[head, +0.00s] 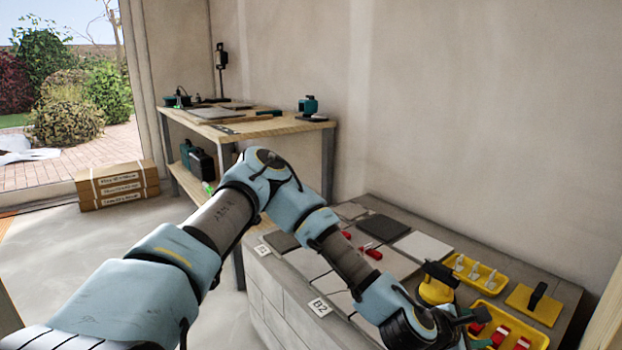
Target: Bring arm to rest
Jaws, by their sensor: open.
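My arm reaches from the lower left across the picture, bent at the elbow, and slopes down to the right over the tiled block (275,290). My gripper (478,329) is at the lower right, low over the block's near right part. Its dark fingers are apart beside the yellow tray with red pieces (506,333). I see nothing between them, though the gripper is partly cut off by the picture's lower edge. Whether the fingers touch the tray I cannot tell.
Grey tiles, a dark tile (384,227) and a white tile (423,246) lie on the block, with red pieces (371,253) between. A wooden workbench (285,127) stands behind.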

